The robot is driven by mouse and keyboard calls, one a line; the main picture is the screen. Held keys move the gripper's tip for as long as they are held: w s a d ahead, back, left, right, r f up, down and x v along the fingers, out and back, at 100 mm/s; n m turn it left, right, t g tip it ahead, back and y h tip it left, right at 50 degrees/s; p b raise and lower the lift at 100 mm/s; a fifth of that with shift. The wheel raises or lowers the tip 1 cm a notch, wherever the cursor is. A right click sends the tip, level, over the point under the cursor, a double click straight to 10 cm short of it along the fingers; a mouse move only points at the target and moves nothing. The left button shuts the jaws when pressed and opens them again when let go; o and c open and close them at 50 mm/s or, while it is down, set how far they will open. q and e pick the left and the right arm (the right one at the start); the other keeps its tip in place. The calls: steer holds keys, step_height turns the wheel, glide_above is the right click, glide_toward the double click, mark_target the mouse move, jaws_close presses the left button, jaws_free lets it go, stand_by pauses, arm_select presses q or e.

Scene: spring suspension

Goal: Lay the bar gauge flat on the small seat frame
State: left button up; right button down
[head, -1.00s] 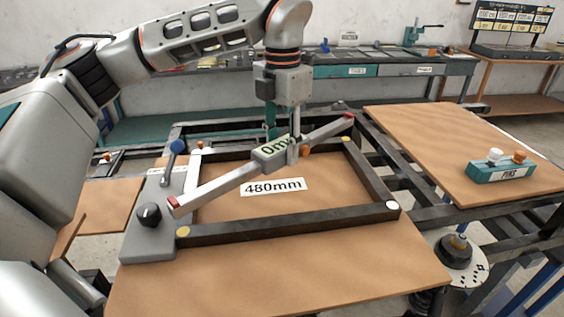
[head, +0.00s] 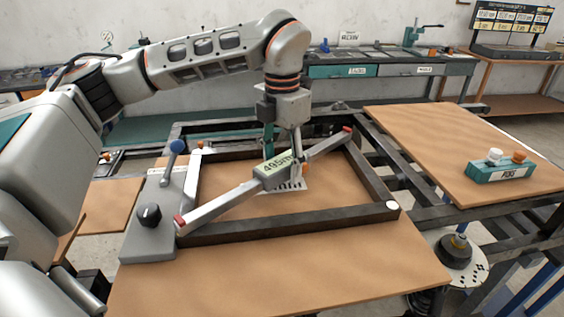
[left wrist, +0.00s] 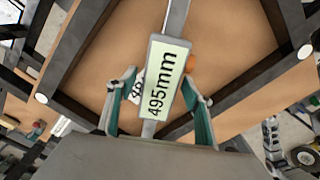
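The bar gauge (head: 221,207), a long grey bar with red ends, lies diagonally across the dark small seat frame (head: 300,226). One end is at the near left corner, the other at the far right corner. It looks flat on the frame. Its display reads 495mm, also in the left wrist view (left wrist: 164,80). My left gripper (head: 284,160) is over the gauge's middle. In the left wrist view its teal fingers (left wrist: 158,85) stand on either side of the display body, with a gap visible on the left side. My right gripper is out of view.
A grey fixture (head: 151,235) with a black knob and blue-topped lever stands at the frame's left. A brown board (head: 260,275) lies below the frame. A second board (head: 455,155) at right carries a teal pin block (head: 500,172). A dark bench (head: 400,68) stands behind.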

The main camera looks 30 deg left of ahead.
mark_target(282, 161)
arm_select(q)
step_height(282, 161, up, 12)
steer(key=shift+r, duration=0.2)
stand_by(0.5)
stand_by(0.4)
